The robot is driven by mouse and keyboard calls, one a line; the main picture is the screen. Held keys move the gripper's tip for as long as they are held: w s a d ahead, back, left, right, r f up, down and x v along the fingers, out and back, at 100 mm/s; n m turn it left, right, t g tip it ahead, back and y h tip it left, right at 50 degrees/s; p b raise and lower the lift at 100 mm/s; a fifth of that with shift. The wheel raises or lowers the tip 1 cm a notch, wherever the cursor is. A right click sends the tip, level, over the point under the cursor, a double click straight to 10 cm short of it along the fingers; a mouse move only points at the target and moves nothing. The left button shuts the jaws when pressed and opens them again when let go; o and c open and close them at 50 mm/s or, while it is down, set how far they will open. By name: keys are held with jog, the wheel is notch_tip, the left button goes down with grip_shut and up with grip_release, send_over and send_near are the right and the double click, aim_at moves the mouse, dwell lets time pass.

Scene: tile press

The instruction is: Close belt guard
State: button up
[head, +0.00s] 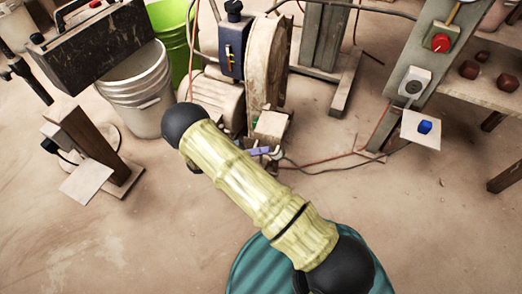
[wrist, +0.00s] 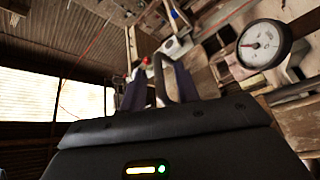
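What looks like the belt guard (head: 268,65) is a tall, dusty beige rounded cover beside the motor and its dark blue box (head: 232,45) in the head view. I cannot tell how far it is open. My arm reaches across the middle of the head view, and only a bit of my gripper's purple finger (head: 262,151) shows beyond it, low in front of the guard. In the wrist view my gripper (wrist: 160,90) has its two dark purple fingers apart. A dark bar shows between them; I cannot tell what it is or whether they touch it. The guard is not clearly seen there.
A white bucket (head: 137,90) and a green bin (head: 176,35) stand left of the motor. A post with a red button (head: 441,42) and a blue switch (head: 425,127) stands right. Cables lie on the floor. A round gauge (wrist: 262,43) shows in the wrist view.

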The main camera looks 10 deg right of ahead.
jog(key=b+v, duration=0.2)
jog(key=v, duration=1.5)
jog(key=shift+a, duration=0.2)
dwell(0.5)
jog(key=shift+f, duration=0.1)
